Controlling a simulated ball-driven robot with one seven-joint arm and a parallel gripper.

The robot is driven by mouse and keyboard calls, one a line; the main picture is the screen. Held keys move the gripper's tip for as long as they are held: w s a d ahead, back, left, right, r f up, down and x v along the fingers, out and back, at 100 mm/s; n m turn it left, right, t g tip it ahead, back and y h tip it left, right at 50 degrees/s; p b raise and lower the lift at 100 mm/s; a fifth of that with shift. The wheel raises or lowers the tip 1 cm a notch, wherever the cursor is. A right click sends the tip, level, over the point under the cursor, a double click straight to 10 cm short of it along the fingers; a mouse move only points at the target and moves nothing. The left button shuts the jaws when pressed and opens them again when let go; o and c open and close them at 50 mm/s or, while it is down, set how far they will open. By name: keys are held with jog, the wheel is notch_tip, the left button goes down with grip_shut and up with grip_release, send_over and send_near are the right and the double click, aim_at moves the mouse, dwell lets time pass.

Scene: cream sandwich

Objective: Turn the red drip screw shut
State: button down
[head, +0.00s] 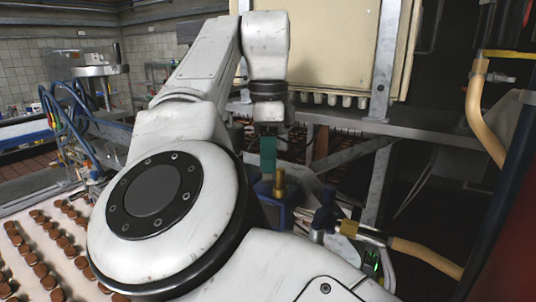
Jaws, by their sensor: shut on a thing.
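My gripper (268,160) points straight down at the end of my white arm, in the middle of the head view. Its dark wrist leads down to a narrow teal part just above a blue metal block (279,215). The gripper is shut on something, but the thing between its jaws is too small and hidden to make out. A brass fitting (280,184) stands upright close to the gripper's right. I cannot pick out the red drip screw; my arm hides much of the area around the block.
Rows of brown pieces (40,270) lie on a pale belt at lower left. A blue fitting (323,212) with a brass connector and tan hose (425,257) is right of the block. A cream cabinet (325,45) and metal frame (380,150) stand behind my gripper.

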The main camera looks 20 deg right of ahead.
jog(key=shift+w+r, duration=0.1)
jog(key=shift+r, duration=0.1)
jog(key=c, duration=1)
grip_release()
jog(key=shift+f, duration=0.15)
jog(key=shift+o, duration=0.2)
notch_tip(320, 180, up, 11)
jog(key=shift+f, duration=0.15)
